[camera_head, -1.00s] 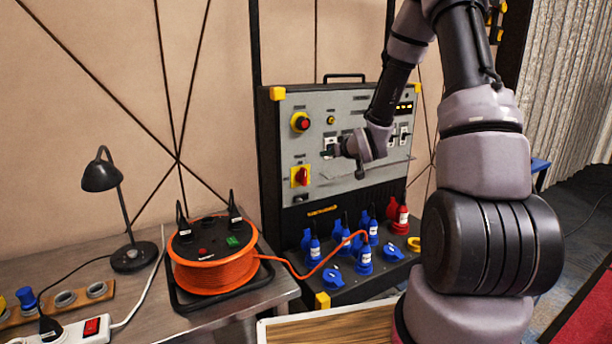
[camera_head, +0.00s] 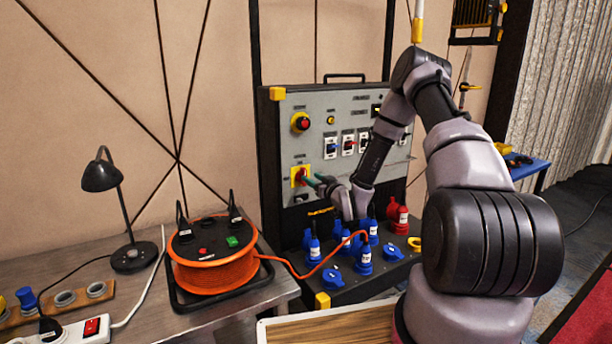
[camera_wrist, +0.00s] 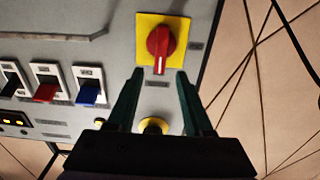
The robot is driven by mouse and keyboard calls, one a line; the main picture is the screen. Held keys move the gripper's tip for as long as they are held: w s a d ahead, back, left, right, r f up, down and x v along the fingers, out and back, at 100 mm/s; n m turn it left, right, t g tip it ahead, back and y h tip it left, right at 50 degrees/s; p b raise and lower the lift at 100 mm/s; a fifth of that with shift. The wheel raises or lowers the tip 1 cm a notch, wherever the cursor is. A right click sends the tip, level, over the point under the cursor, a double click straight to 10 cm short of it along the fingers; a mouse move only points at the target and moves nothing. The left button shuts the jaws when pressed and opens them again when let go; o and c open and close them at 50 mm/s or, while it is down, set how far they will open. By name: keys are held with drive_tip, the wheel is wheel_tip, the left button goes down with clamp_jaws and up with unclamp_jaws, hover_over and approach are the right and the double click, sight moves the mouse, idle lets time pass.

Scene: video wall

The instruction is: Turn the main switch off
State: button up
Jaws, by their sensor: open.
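The main switch is a red rotary knob on a square yellow plate (camera_head: 299,176), low on the left of the grey control panel. In the wrist view the red knob (camera_wrist: 160,42) sits just beyond my fingertips, its white mark running roughly vertical in the picture. My gripper (camera_head: 314,181) is right of the knob in the head view. In the wrist view my gripper (camera_wrist: 158,80) is open, with dark green fingers spread either side below the knob and nothing between the tips. Contact with the knob cannot be told.
A red emergency button on yellow (camera_head: 300,122) is above the switch; my gripper partly hides it in the wrist view (camera_wrist: 153,126). Several breakers (camera_head: 348,145) line the panel. Blue plugs (camera_head: 364,257) and an orange cable reel (camera_head: 214,270) are below and left.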

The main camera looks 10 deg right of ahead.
sight(305, 174)
drive_tip(key=x, duration=0.5)
drive_tip(key=shift+w, duration=0.1)
clamp_jaws()
